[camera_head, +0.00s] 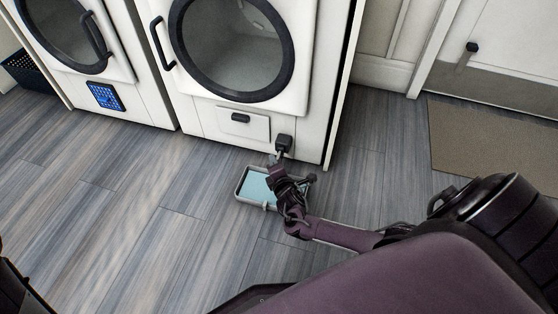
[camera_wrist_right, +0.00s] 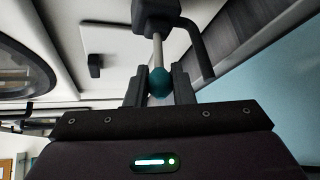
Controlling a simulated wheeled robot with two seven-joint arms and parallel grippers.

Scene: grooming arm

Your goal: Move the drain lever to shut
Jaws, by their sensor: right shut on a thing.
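The drain lever shows in the right wrist view as a pale stem (camera_wrist_right: 158,50) with a teal ball (camera_wrist_right: 160,82) at its end. The stem comes out of a dark valve block (camera_wrist_right: 156,12). In the head view this block (camera_head: 283,142) sits low on the front of the right-hand machine, near its right edge. My right gripper (camera_head: 277,169) is just below the block. In the wrist view its fingers (camera_wrist_right: 160,88) are on either side of the ball and shut on it. In the head view the gripper mostly hides the lever. My left gripper is not in view.
A shallow grey tray (camera_head: 240,187) with a light blue inside lies on the floor under my right gripper. A dark bent pipe (camera_wrist_right: 196,45) is beside the lever. The machine (camera_head: 195,118) has a round door (camera_head: 230,45) above. The floor to the left is clear.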

